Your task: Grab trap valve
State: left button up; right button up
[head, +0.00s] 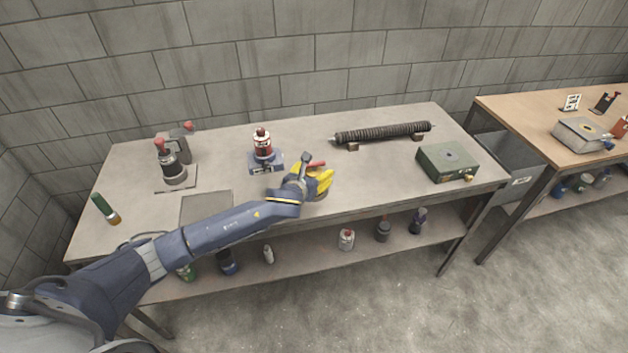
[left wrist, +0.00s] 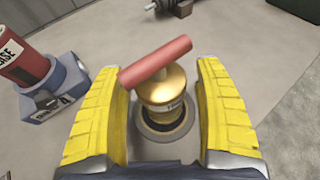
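The trap valve (left wrist: 165,98) is a brass body with a red bar handle across its top, on a dark round base. In the left wrist view it stands between the two yellow fingers of my left gripper (left wrist: 160,110). The fingers are apart, with visible gaps beside the brass body. In the head view my left gripper (head: 312,182) is over the table's front middle and hides most of the valve; its red handle (head: 316,164) shows there. My right gripper is in neither view.
A red canister on a blue-grey stand (head: 264,161) is just left of the gripper. A ribbed mesh tube (head: 383,133) lies at the back right. A green box (head: 448,161) sits at the right. Dark equipment (head: 173,167) stands at the left.

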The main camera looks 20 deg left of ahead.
pick_arm(q)
jog(key=c, duration=1.2)
jog(key=shift+c, duration=0.2)
